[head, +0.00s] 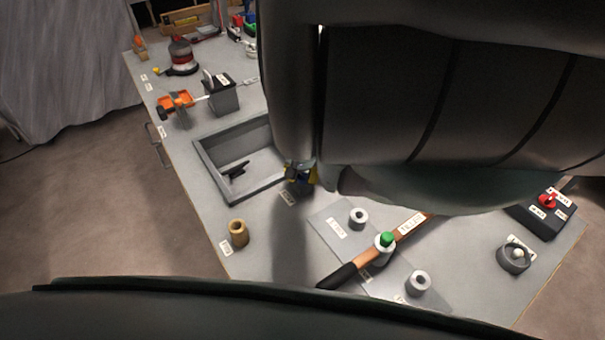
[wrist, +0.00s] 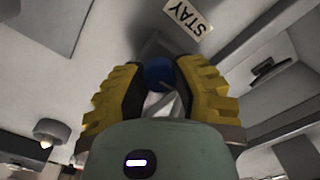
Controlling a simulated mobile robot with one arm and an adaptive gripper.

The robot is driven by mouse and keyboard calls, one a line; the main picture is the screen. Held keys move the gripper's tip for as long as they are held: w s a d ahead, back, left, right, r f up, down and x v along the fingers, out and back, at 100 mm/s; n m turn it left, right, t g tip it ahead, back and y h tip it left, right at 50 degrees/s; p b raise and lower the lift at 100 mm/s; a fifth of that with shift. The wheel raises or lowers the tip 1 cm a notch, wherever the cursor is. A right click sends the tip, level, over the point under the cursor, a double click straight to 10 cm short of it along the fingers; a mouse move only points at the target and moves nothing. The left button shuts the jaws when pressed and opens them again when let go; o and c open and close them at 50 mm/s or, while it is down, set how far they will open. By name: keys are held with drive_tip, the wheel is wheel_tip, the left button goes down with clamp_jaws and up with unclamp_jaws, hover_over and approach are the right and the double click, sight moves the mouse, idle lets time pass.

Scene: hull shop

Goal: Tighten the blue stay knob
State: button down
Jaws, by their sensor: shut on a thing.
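The blue stay knob (wrist: 159,74) is in the middle of the wrist view, beside a label reading STAY (wrist: 188,17). My gripper (wrist: 160,82) has its yellow ribbed fingers on either side of the knob and is shut on it. In the head view my gripper (head: 302,174) is at the right edge of the grey open tray. Only a small bit of blue shows between the fingers there. My arm hides much of the bench behind it.
The grey tray (head: 205,160) holds a black item. A green-topped post (head: 386,240) stands by a wooden-handled tool (head: 345,272), with grey cylinders nearby. A brown cylinder (head: 238,232) stands at front left. A black box with a red knob (head: 548,203) is at right.

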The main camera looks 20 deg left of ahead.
sight(302, 175)
drive_tip(key=shift+m, duration=0.4)
drive_tip(key=c, duration=0.6)
unclamp_jaws()
drive_tip(key=shift+a+r, duration=0.1)
drive_tip(key=shift+r, duration=3.55)
wheel_tip(302, 175, up, 2)
drive_tip(key=shift+r, duration=1.35)
